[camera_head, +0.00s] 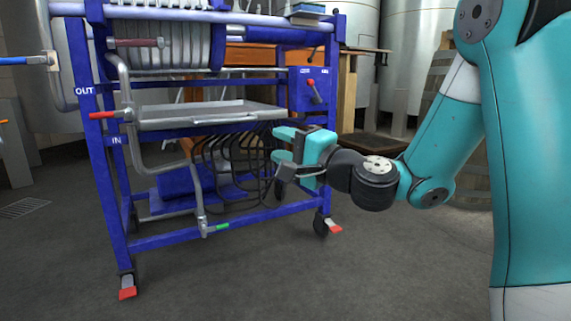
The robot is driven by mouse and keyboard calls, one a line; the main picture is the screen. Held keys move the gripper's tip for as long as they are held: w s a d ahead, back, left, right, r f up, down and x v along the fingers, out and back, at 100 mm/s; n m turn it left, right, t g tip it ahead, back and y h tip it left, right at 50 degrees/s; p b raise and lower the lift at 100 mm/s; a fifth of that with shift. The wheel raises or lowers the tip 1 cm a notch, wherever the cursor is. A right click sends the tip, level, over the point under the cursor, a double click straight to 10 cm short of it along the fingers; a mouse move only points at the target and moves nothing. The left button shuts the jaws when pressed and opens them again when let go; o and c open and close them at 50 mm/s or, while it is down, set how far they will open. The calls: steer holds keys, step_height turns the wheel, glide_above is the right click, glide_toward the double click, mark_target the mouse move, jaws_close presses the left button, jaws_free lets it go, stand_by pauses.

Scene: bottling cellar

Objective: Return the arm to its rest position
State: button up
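My arm, teal with black joints, comes in from the right side of the head view and reaches left and forward. My gripper (281,145) is at its end, in front of the right part of a blue wheeled filter frame (108,190). Its two teal fingers point left. A gap shows between the fingers, and nothing is seen held there. Whether the gripper touches the frame or the dark hoses behind it cannot be told.
The frame carries a steel tray (205,110), pipes with red-handled valves and a blue control box (311,90). Dark coiled hoses (235,165) hang below. Steel tanks (405,50) and a wooden barrel stand behind. The grey floor in front is clear, with a drain grate (22,207) at left.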

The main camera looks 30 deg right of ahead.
steer(key=shift+s+d, duration=0.1)
steer(key=shift+s, duration=0.15)
stand_by(0.3)
steer(key=s+a+r+n+g+y+p, duration=0.2)
steer(key=s+a+r+n+g+p, duration=0.1)
steer(key=s+a+n+g+p, duration=0.3)
steer(key=s+a+r+n+g+y+p, duration=0.2)
steer(key=s+a+r+n+g+p, duration=0.15)
steer(key=a+n+p, duration=0.35)
steer(key=s+r+n+g+h+p, duration=0.3)
steer(key=s+g+h+p, duration=0.1)
steer(key=s+p, duration=0.25)
steer(key=s+r+n+g+h+p, duration=0.35)
steer(key=s+g+p, duration=0.2)
steer(key=s, duration=0.25)
step_height(320, 180, up, 37)
steer(key=d+p, duration=0.1)
steer(key=p, duration=3.7)
steer(key=shift+s+d+t, duration=0.25)
steer(key=shift+s+t, duration=0.05)
